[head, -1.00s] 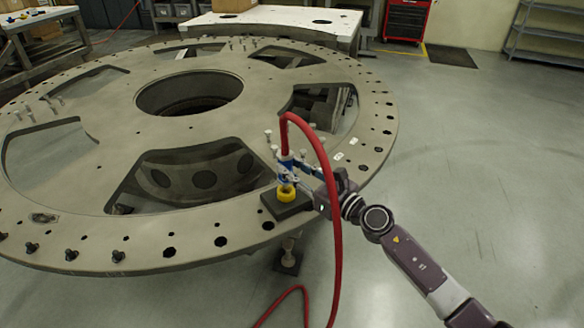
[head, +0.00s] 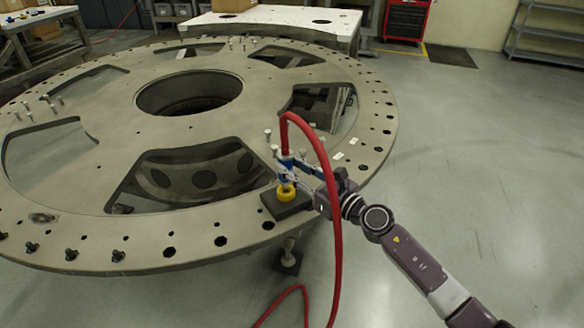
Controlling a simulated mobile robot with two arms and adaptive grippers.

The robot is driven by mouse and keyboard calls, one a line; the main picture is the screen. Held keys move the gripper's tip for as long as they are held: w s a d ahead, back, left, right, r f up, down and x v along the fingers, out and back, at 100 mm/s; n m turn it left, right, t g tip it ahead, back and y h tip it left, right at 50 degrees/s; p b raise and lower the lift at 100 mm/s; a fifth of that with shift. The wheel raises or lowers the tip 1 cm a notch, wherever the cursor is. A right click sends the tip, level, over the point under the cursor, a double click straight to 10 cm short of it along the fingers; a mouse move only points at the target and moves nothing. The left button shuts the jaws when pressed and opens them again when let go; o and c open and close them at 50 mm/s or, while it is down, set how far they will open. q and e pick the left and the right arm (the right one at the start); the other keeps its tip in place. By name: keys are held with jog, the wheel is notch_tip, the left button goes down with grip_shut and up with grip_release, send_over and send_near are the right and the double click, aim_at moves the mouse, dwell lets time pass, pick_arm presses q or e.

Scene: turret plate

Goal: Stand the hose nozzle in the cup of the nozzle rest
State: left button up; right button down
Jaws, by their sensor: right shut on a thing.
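The nozzle rest is a dark square block (head: 284,208) with a yellow cup (head: 286,192), at the front right of the big grey turret plate (head: 200,232). The hose nozzle (head: 286,168), blue and white with a red hose (head: 332,190) on top, stands upright over the yellow cup. Its lower end is at the cup; I cannot tell how deep it sits. My right gripper (head: 294,168) comes from the right and is shut on the nozzle. Its fingers partly cover the nozzle. My left gripper is not in view.
Several pale bolts (head: 268,136) stand on the plate near the nozzle. Dark bolts (head: 72,254) line the front left rim. The plate has large cut-outs and a round central hole. The hose arches over my right arm and drops to the floor. Open floor (head: 480,180) lies to the right.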

jog(key=shift+f+b, duration=1.85)
jog(key=shift+b, duration=0.05)
dwell(1.2)
jog(key=c, duration=1.5)
grip_release()
jog(key=shift+f, duration=0.1)
